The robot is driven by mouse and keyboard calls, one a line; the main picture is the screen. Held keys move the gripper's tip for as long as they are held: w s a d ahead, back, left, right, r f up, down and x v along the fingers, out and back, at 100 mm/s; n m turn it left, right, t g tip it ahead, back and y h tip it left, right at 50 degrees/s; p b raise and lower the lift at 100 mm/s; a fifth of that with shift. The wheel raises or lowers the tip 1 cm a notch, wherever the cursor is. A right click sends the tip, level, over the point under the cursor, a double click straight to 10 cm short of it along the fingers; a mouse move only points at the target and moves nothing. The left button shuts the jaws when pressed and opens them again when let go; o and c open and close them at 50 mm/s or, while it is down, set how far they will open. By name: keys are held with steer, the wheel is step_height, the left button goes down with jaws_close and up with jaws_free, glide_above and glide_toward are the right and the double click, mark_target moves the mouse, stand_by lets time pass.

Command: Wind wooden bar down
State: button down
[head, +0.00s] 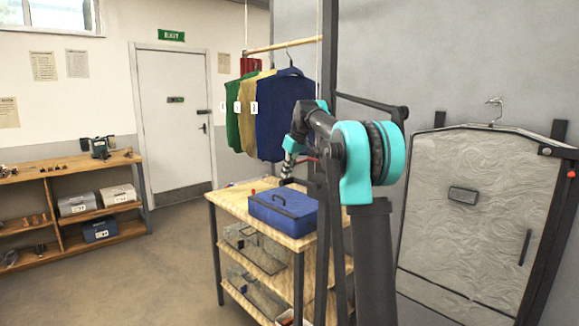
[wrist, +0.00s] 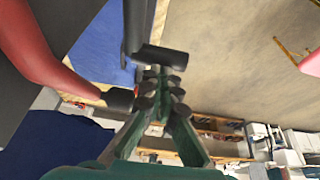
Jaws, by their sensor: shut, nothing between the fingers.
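The wooden bar (head: 284,44) runs level high up beside a dark upright post (head: 329,90), with green, tan and blue garments (head: 283,110) hanging from it. My gripper (head: 287,173) is below the garments, just above the wooden table and left of the post. Its green fingers (wrist: 160,82) are shut and empty in the wrist view. A dark cylindrical piece (wrist: 165,60) lies just beyond the fingertips; I cannot tell whether they touch. A red arm (wrist: 40,50) with a dark end comes in at left; a small red part (head: 307,158) shows near the post in the head view.
A blue case (head: 283,211) sits on the wooden table (head: 232,206) below my gripper, with wire baskets on the shelves beneath. A grey garment bag (head: 480,215) hangs at right. Wooden shelving (head: 125,159) stands at far left. The floor between is clear.

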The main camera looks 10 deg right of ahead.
mark_target(288, 179)
steer(key=f, duration=0.3)
steer(key=shift+w+a+g+h, duration=0.1)
steer(key=shift+w+g+h, duration=0.1)
steer(key=shift+g+h, duration=0.15)
steer(key=shift+f, duration=1.5)
steer(key=shift+r, duration=0.1)
